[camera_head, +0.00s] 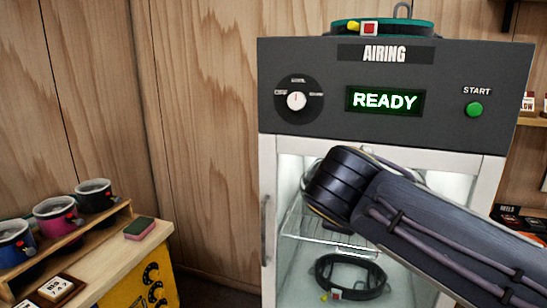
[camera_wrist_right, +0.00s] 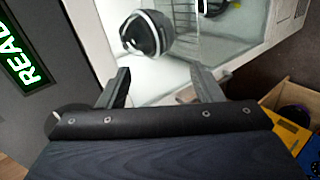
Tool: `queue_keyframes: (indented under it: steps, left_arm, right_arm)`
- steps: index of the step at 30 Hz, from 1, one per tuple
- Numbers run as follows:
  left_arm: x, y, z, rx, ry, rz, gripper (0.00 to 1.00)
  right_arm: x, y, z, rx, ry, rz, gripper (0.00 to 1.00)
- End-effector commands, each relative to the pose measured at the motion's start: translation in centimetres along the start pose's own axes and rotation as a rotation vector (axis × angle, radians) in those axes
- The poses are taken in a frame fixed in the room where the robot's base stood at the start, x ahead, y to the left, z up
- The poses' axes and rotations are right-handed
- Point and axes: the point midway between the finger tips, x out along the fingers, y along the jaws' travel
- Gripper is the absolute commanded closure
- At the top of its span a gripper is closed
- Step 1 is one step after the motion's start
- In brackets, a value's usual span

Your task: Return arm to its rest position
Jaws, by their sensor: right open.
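My right arm comes in from the right in the head view and crosses the front of the airing cabinet (camera_head: 400,139). The gripper itself is hidden behind the arm there. In the right wrist view my right gripper (camera_wrist_right: 163,82) is open, its two fingers apart with nothing between them. Beyond the fingers is the cabinet's pale interior, with a dark rounded item with a white band (camera_wrist_right: 145,33) and a wire rack. The cabinet display (camera_head: 384,101) reads READY; it also shows in the right wrist view (camera_wrist_right: 22,65). My left gripper is in neither view.
A dark banded item (camera_head: 350,292) with a red-and-white tag lies low in the cabinet. A green-rimmed item (camera_head: 383,28) rests on top.

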Motion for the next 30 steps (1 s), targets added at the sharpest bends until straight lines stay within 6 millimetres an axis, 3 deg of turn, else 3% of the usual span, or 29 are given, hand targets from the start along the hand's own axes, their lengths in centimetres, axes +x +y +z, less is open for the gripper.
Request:
queue_keyframes:
  steps: [1,5,7,10,12,15,18,22,30]
  left_arm:
    - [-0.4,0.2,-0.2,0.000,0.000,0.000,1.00]
    - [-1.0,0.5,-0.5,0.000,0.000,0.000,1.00]
    - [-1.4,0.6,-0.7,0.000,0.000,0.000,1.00]
    - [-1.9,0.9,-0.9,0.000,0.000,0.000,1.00]
    - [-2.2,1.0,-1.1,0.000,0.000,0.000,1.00]
    - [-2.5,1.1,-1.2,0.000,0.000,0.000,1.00]
    - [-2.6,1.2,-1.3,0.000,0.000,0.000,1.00]
    - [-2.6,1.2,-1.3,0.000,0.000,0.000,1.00]
    - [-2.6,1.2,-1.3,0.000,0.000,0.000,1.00]
  right_arm:
    - [1.2,-1.4,3.3,0.077,-0.010,-0.087,0.41]
    - [2.1,-7.9,10.6,0.342,-0.018,-0.338,0.41]
    - [1.2,-12.1,13.9,0.524,-0.028,-0.467,0.41]
    - [-1.2,-18.1,17.1,0.818,-0.052,-0.624,0.41]
    - [-3.0,-21.7,17.9,1.013,-0.072,-0.702,0.41]
    - [-4.8,-25.5,18.2,1.240,-0.100,-0.768,0.41]
    - [-5.8,-27.7,18.0,1.390,-0.120,-0.802,0.41]
    - [-6.2,-28.8,17.8,1.470,-0.128,-0.816,0.41]
    - [-6.2,-28.9,17.7,1.472,-0.129,-0.820,0.41]
